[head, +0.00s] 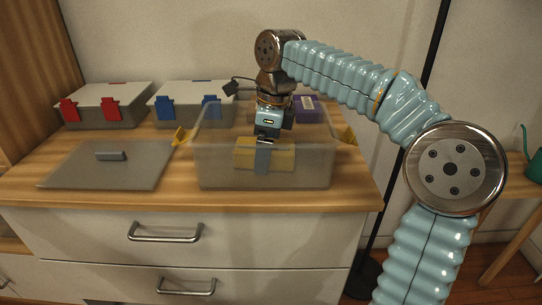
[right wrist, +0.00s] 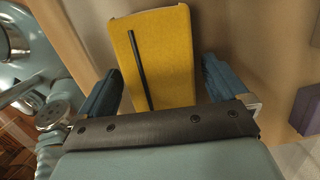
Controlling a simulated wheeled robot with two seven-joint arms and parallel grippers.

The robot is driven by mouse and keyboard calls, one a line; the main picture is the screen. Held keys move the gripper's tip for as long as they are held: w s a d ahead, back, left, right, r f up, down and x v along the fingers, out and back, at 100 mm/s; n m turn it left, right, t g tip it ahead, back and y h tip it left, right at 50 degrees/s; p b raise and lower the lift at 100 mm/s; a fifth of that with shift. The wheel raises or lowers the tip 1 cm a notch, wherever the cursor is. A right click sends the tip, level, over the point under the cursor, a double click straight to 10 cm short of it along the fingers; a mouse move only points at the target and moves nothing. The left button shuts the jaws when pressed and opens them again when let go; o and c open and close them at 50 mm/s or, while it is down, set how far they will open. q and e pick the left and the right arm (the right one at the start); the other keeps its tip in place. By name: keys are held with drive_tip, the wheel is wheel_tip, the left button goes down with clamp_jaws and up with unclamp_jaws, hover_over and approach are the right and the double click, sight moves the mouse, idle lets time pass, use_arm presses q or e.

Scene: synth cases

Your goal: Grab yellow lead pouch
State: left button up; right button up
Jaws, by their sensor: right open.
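The yellow lead pouch (head: 285,158) lies inside the open translucent case (head: 212,173), seen through its front wall. In the right wrist view the pouch (right wrist: 170,50) is a yellow block with a dark strip along it. My right gripper (head: 263,148) points down into the case over the pouch. Its two blue-dark fingers (right wrist: 160,82) are apart, one on each side of the pouch's near end. I cannot tell whether they touch it. Part of the pouch is hidden behind a finger in the head view. My left gripper is not in view.
A purple box (head: 309,108) sits at the case's back right. Yellow latches (head: 181,137) stick out at the case's sides. A grey lid (head: 104,167) lies at left. Closed cases with red latches (head: 69,110) and blue latches (head: 165,105) stand behind.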

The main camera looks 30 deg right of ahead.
drive_tip(key=c, duration=1)
drive_tip(key=shift+r, duration=0.1)
drive_tip(key=shift+c, duration=0.2)
